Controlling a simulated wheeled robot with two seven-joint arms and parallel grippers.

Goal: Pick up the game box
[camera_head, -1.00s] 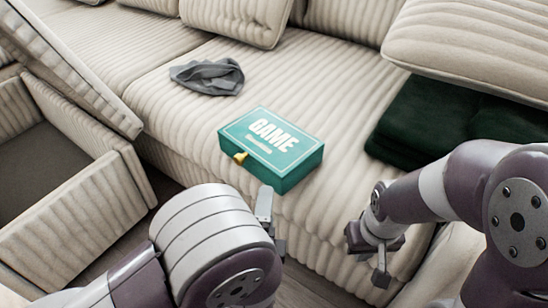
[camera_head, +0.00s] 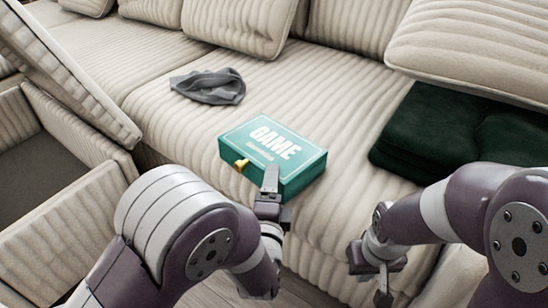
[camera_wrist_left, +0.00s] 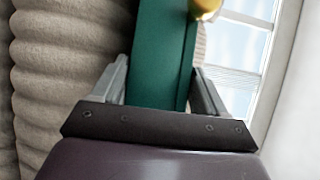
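The green game box (camera_head: 272,152), with pale "GAME" lettering and a gold clasp, lies flat on the sofa seat near its front edge. My left gripper (camera_head: 270,197) is at the box's near side, with one finger showing at the top edge; the other finger is hidden in the head view. In the left wrist view the green side of the box (camera_wrist_left: 160,55) lies between the two open fingers of the left gripper (camera_wrist_left: 163,88). Firm contact cannot be made out. My right gripper (camera_head: 370,270) is open and empty in front of the sofa, right of the box.
A grey cloth (camera_head: 208,86) lies on the seat behind the box. A folded dark green blanket (camera_head: 450,135) lies to the right, partly under a cushion (camera_head: 475,50). An open storage section (camera_head: 50,165) with a raised lid is at the left. The seat around the box is clear.

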